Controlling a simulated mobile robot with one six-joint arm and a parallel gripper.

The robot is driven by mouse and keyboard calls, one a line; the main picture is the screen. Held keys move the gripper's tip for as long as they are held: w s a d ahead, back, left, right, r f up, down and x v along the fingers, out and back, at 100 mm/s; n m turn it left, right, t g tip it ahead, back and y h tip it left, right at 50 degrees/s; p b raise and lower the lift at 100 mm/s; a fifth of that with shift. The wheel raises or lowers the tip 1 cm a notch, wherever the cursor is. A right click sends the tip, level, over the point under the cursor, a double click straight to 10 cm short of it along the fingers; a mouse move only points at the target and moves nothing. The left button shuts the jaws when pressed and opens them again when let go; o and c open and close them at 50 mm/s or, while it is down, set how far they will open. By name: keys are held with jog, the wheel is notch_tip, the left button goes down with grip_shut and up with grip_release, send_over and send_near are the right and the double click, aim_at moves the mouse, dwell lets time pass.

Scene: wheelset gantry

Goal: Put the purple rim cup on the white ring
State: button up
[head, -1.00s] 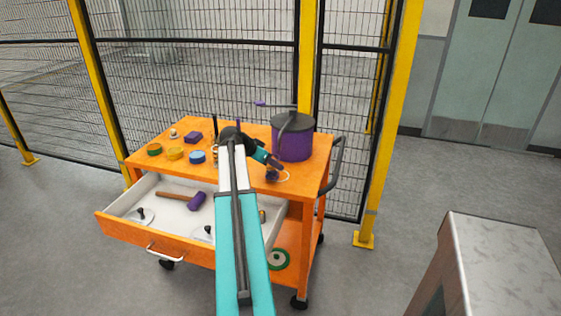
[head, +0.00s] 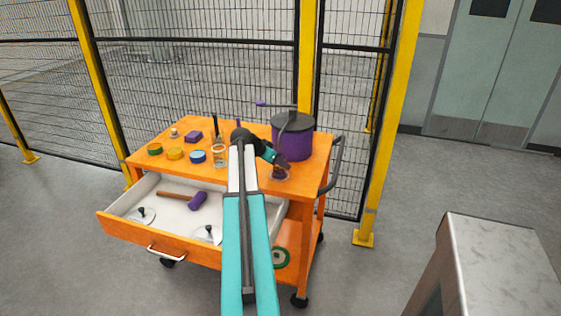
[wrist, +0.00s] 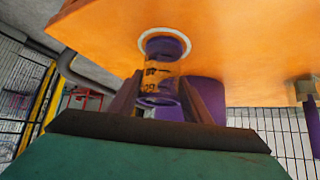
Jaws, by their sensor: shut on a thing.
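The purple rim cup (wrist: 160,76), a clear beaker-like cup with dark markings, is between my gripper's fingers (wrist: 163,92) in the wrist view. My gripper is shut on it. The white ring (wrist: 165,29) lies on the orange cart top around the cup's far end, which appears inside the ring's outline. I cannot tell whether the cup touches the top. In the head view my gripper (head: 284,162) is at the cart's right front, with the cup (head: 279,172) below it, over the ring, which is mostly hidden.
A purple pot (head: 293,142) stands close behind my gripper on the cart. Another clear cup (head: 219,157) stands left of my arm. The open drawer (head: 150,236) holds a mallet (head: 196,201).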

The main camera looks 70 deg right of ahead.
jog(key=shift+f, duration=0.1)
jog(key=o, duration=1.1)
jog(key=shift+c, duration=0.2)
jog(key=b+v, duration=0.1)
jog(key=v, duration=1.1)
jog(key=shift+b, duration=0.3)
jog(key=shift+r, duration=0.25)
